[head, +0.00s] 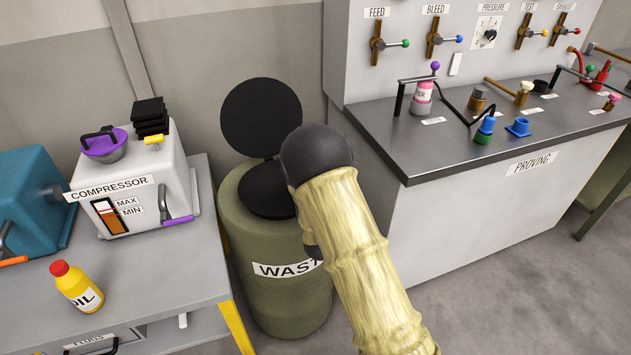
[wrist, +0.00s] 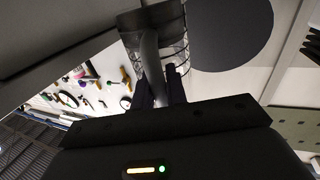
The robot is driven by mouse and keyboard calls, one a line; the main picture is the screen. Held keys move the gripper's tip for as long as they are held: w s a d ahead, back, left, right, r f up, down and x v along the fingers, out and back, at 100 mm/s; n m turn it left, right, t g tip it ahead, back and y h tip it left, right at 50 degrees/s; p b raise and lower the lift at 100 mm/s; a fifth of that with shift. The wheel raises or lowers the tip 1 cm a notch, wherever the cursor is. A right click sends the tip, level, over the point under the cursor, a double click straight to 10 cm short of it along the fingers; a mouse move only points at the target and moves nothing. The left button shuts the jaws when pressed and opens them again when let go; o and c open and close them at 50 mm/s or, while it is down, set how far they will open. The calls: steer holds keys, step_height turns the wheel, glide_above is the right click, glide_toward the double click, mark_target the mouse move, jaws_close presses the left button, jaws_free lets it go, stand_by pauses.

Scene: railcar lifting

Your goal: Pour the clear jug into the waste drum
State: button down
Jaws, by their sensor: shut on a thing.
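The olive waste drum (head: 270,240) stands on the floor between the two benches, marked WAST with the label's end covered by my arm. Its round black lid (head: 260,115) stands raised behind the dark opening. In the head view my arm's dark end is over the drum's right side and hides my gripper and the jug. In the wrist view my gripper (wrist: 161,92) is shut on the handle of the clear jug (wrist: 178,42), which has dark bands around it. The lid also shows there (wrist: 232,32). I cannot tell the jug's tilt or whether liquid is leaving it.
A compressor (head: 150,190) and a yellow oil bottle (head: 77,287) stand on the left bench (head: 160,270). The proving bench (head: 450,150) on the right holds several fittings, with valves above it. Grey floor is clear at the lower right.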

steer(key=shift+a+r+n+p, duration=0.25)
steer(key=shift+n+p, duration=0.45)
steer(key=shift+a+r+n+p, duration=0.2)
steer(key=shift+n+p, duration=0.5)
steer(key=shift+a+r+n+p, duration=0.1)
steer(key=shift+a+n+p, duration=0.25)
steer(key=shift+n+p, duration=0.4)
steer(key=shift+a+n+p, duration=0.3)
steer(key=shift+n+p, duration=0.25)
steer(key=shift+n, duration=0.3)
steer(key=shift+a+n+p, duration=0.1)
steer(key=shift+n+p, duration=0.2)
steer(key=shift+n, duration=0.1)
steer(key=shift+n+p, duration=0.55)
steer(key=shift+n, duration=0.45)
steer(key=shift+f, duration=0.2)
steer(key=shift+f+n+p, duration=0.1)
steer(key=shift+n+p, duration=0.2)
steer(key=shift+n, duration=0.5)
steer(key=shift+f+n+b, duration=0.25)
steer(key=shift+f+n, duration=0.1)
steer(key=shift+n, duration=0.4)
steer(key=shift+f+n+b, duration=0.25)
steer(key=shift+f+n, duration=0.1)
steer(key=shift+n, duration=0.4)
